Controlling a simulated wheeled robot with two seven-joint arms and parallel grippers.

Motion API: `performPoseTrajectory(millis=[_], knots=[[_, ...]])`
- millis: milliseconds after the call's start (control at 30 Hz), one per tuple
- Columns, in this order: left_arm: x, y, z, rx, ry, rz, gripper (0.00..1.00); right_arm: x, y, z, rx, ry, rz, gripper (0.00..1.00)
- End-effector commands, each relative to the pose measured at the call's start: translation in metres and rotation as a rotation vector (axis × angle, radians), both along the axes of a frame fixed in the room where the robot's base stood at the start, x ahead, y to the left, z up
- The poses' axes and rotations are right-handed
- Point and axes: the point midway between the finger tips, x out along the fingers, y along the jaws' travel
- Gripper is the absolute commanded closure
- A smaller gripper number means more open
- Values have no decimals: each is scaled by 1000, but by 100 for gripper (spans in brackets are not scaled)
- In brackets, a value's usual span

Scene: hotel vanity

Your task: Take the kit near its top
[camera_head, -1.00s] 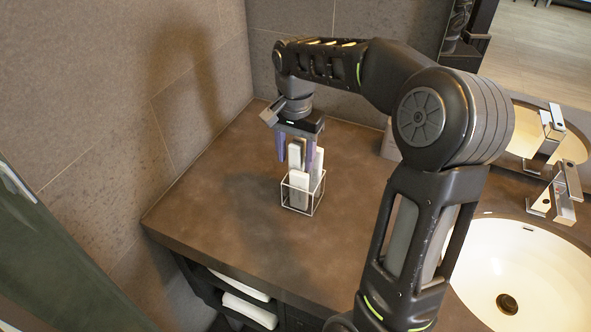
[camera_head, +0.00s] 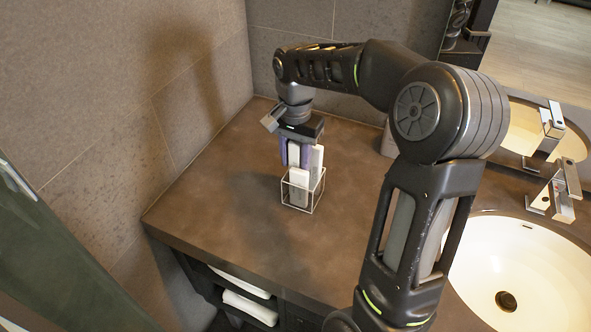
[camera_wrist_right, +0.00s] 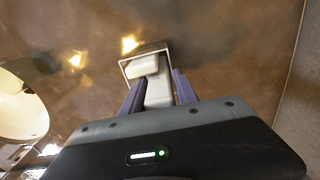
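The kit is a slim white box (camera_wrist_right: 158,95) standing upright in a small wire-frame holder (camera_head: 301,207) on the brown counter. In the head view its upper part is between my right gripper's fingers (camera_head: 294,155). In the wrist view the purple fingers (camera_wrist_right: 158,90) lie close along both sides of the box, with no clear gap, so the gripper looks shut on it near its top. The box's lower end is still within the holder. My left gripper is in neither view.
Other white boxes (camera_head: 317,165) stand in the same holder, right beside the fingers. A white sink (camera_head: 520,270) with a chrome tap (camera_head: 553,195) is at the right. A tiled wall (camera_head: 130,100) bounds the left. The counter left of the holder is clear.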

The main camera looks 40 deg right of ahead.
Motion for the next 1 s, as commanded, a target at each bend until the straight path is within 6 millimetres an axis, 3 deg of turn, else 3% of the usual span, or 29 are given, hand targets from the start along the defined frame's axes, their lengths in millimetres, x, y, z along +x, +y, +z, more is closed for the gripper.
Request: performPoseTrajectory(millis=[400,1000], knots=[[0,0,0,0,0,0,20,0,0,0,0,0,0,100],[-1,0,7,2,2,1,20,0,-1,9,0,0,0,100]])
